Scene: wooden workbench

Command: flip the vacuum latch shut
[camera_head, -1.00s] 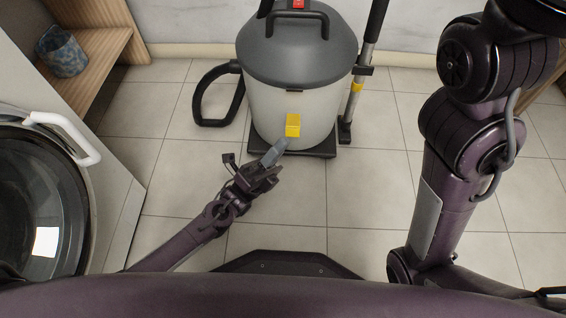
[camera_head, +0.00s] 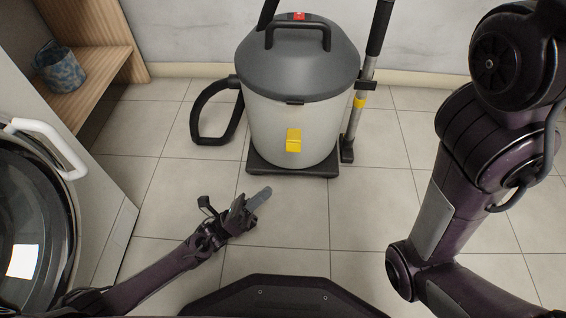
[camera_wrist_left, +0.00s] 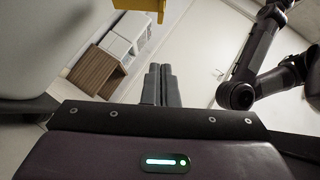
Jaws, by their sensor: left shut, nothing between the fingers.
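The vacuum (camera_head: 290,95) stands upright on its black base on the tiled floor, with a grey lid and a pale drum. Its yellow latch (camera_head: 293,140) sits on the front of the drum; a yellow part, likely the latch, also shows at the top of the left wrist view (camera_wrist_left: 138,8). My left gripper (camera_head: 263,195) is in front of and below the latch, apart from the vacuum. Its fingers (camera_wrist_left: 161,86) are together with nothing between them. My right arm (camera_head: 450,190) shows at the right, but its gripper is not in view.
A front-loading washer (camera_head: 40,210) with a white handle stands at the left. A wooden shelf (camera_head: 95,60) holds a blue patterned basket (camera_head: 60,68). A black hose (camera_head: 200,125) loops left of the vacuum, and a wand (camera_head: 365,85) stands at its right. Floor between gripper and vacuum is clear.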

